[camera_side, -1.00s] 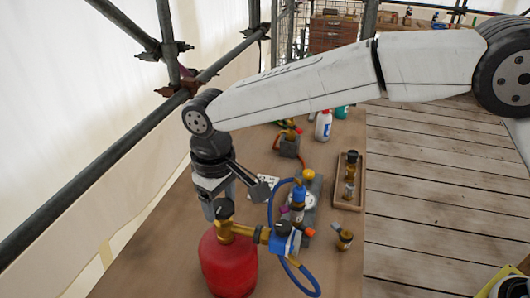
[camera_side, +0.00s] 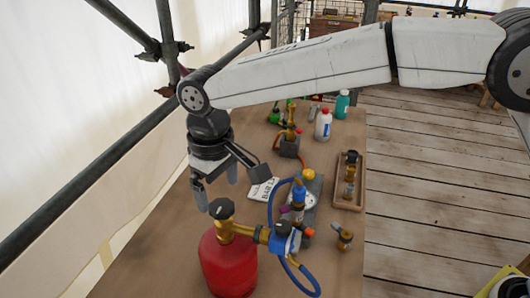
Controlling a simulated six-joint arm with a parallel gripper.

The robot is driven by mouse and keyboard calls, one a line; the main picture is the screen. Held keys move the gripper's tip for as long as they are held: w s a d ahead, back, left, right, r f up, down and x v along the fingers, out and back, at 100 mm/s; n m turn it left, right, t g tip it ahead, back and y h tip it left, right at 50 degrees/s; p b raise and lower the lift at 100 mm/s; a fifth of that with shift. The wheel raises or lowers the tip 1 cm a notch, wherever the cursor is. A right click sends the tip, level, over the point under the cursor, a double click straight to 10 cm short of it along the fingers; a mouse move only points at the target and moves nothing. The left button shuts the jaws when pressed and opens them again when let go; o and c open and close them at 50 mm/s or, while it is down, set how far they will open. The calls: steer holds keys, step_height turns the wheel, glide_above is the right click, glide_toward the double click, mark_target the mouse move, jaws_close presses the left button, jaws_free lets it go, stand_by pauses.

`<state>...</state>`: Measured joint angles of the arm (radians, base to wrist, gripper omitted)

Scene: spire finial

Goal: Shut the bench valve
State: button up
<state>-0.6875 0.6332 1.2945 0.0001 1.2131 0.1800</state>
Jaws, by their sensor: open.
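A red gas cylinder (camera_side: 228,265) stands upright on the brown bench, with a brass valve (camera_side: 235,229) on top. A dark round knob (camera_side: 221,208) caps that valve. A blue regulator (camera_side: 285,238) joins its right side, and a blue hose (camera_side: 270,205) loops from there towards a fitting with a blue body (camera_side: 298,194) on a grey block. I cannot tell for sure which of these fittings is the bench valve. My gripper (camera_side: 216,184) is open, points down, and hangs just above and behind the dark knob in the picture. Nothing shows between its fingers.
A white lettered card (camera_side: 262,190) lies behind the regulator. A wooden tray (camera_side: 349,205) holds a brass fitting, and a small brass fitting (camera_side: 344,238) lies nearer. Bottles (camera_side: 323,124) and another valve block (camera_side: 290,144) stand farther back. Scaffold pipes (camera_side: 95,155) run along the left.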

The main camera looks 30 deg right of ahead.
mark_target(221, 204)
steer(key=shift+r, duration=2.25)
steer(key=shift+d, duration=0.1)
steer(key=d+f+m+t, duration=0.1)
steer(key=d+f, duration=0.2)
steer(key=d, duration=0.6)
steer(key=d+f+m, duration=0.2)
steer(key=d+f, duration=0.2)
steer(key=d, duration=0.6)
steer(key=s+d+f+m, duration=0.1)
steer(key=s+d+f, duration=0.2)
steer(key=s+d, duration=0.4)
steer(key=s+d+f+m+t, duration=0.1)
steer(key=s+d+f, duration=0.3)
steer(key=s+d, duration=0.2)
steer(key=shift+s+d+m+t, duration=0.3)
steer(key=shift+s+d+m, duration=0.1)
steer(key=shift+d, duration=0.7)
